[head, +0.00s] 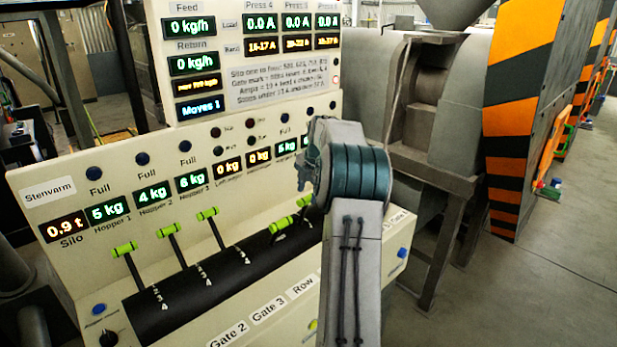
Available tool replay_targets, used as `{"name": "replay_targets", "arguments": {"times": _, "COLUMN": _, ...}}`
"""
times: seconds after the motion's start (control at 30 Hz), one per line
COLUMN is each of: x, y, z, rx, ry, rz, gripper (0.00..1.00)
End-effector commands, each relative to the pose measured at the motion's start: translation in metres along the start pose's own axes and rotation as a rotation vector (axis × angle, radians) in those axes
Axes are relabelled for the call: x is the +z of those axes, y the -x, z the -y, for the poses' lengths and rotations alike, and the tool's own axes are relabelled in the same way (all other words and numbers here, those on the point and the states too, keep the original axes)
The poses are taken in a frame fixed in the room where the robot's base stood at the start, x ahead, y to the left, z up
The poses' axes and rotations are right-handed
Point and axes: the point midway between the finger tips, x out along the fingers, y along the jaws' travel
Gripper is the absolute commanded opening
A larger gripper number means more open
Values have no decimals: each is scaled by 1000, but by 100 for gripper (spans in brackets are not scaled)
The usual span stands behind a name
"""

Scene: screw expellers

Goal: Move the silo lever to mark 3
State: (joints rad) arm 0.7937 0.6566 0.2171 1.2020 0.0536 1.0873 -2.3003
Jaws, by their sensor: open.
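The control panel (50,222) has a row of levers with bright green handles, rising from a black curved cover (200,292). The leftmost lever (124,249) is nearest the Silo display (65,228), which reads 0.9 t; I take it as the silo lever. It leans back toward the displays. Small white marks run beside its slot, with a 4 at the near end; the others are too small to read surely. My arm rises at the right of the panel, and its teal joint covers part of it.
Two more levers (168,230) (207,213) stand close to the right of the leftmost one. Further right, green handles (281,224) sit lower, near my arm. A black knob (108,338) is at the panel's lower left. Grey machinery (440,130) stands behind on the right.

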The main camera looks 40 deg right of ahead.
Motion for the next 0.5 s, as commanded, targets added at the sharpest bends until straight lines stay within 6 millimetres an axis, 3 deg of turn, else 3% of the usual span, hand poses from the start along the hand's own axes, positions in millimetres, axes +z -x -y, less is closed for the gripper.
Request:
{"name": "replay_targets", "arguments": {"times": 0.3, "x": 1, "y": 71, "z": 1, "rx": 5, "ry": -1, "rz": 4, "gripper": 44}}
{"name": "replay_targets", "arguments": {"times": 0.5, "x": 0, "y": 107, "z": 1, "rx": 2, "ry": 0, "rz": 1, "gripper": 44}}
